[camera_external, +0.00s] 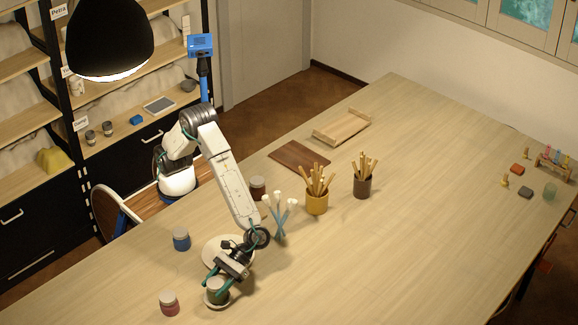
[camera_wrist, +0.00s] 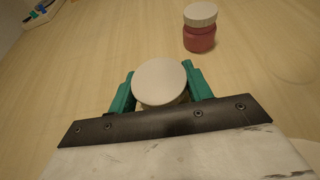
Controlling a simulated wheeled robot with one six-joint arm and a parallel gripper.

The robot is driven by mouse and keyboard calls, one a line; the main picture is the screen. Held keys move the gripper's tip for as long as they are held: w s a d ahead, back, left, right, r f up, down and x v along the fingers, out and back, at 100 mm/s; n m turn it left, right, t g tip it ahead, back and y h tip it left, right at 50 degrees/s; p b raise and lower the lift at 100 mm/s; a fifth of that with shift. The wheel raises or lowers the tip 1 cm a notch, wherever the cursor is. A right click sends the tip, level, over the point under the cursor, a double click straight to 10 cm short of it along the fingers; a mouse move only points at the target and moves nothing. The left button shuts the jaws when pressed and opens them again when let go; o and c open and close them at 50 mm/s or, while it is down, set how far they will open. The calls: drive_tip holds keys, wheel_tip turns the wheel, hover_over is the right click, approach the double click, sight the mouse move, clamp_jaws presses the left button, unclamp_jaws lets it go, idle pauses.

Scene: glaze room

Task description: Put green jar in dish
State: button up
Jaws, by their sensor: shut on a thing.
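My gripper (camera_external: 217,287) is shut on the green jar (camera_external: 217,297), near the front of the table. In the wrist view the jar's round white lid (camera_wrist: 160,80) sits between the two green fingers, and the lid hides nearly all of its body. The jar looks about upright.
A red jar (camera_external: 169,303) stands left of my gripper; it also shows in the wrist view (camera_wrist: 200,35). A blue jar (camera_external: 181,239), a white round plate (camera_external: 211,246), a dark jar (camera_external: 257,188) and tool pots (camera_external: 317,203) stand farther back. The table's right front is clear.

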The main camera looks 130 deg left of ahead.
drive_tip(key=shift+f, duration=0.25)
drive_tip(key=o, duration=1.2)
drive_tip(key=shift+f, duration=0.1)
drive_tip(key=shift+o, duration=0.2)
